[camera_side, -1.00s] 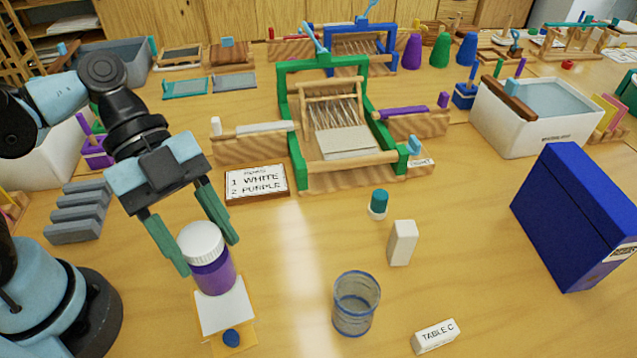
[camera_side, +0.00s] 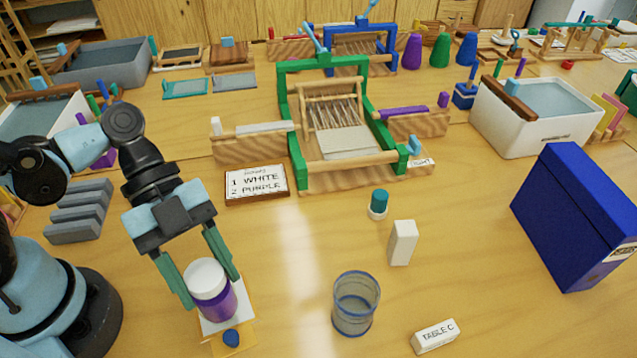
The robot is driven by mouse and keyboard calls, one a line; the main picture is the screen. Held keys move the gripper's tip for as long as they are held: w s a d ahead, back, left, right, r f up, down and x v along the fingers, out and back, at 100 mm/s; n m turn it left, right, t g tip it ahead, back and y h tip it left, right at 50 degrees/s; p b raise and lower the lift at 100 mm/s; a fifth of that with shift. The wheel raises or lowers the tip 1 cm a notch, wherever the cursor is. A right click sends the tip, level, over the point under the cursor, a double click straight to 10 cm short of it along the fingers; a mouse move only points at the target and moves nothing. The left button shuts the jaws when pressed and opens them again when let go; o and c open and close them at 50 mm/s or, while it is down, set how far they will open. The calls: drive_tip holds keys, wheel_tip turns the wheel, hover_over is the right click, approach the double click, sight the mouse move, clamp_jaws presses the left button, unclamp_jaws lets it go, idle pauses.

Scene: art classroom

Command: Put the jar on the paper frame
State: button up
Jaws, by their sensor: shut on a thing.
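The jar (camera_side: 219,304) is purple with a white lid and stands nearly upright between the green fingers of my gripper (camera_side: 211,291). My gripper points down from the upper left and is shut on the jar, one finger on each side. The paper frame (camera_side: 241,314) is a white sheet on a yellow-orange base with a blue knob (camera_side: 231,338) at its near end. The jar is over the white sheet and hides much of it. I cannot tell whether its bottom touches the sheet.
A clear blue-rimmed cup (camera_side: 356,304) stands to the right, with a white block (camera_side: 402,243) and a teal-capped small jar (camera_side: 378,204) beyond. A sign (camera_side: 257,184) and a green loom (camera_side: 340,130) stand behind. Grey racks (camera_side: 80,211) are at left. A blue box (camera_side: 575,215) is at right.

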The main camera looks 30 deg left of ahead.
drive_tip(key=shift+f, duration=0.95)
drive_tip(key=o, duration=1.4)
drive_tip(key=shift+f, duration=0.1)
drive_tip(key=v, duration=1.2)
drive_tip(key=shift+w+a+f+n+t+y, duration=0.25)
drive_tip(key=shift+w+a+n+t+y, duration=1.45)
drive_tip(key=shift+n, duration=1.9)
drive_tip(key=shift+w+a+f+n+t+y, duration=0.2)
drive_tip(key=shift+w+a+n+t+y, duration=1.25)
drive_tip(key=shift+n, duration=2.15)
drive_tip(key=shift+w+a+f+n+t+y, duration=0.25)
drive_tip(key=shift+w+a+n+t+y, duration=0.9)
drive_tip(key=shift+w+a+n+t, duration=1.7)
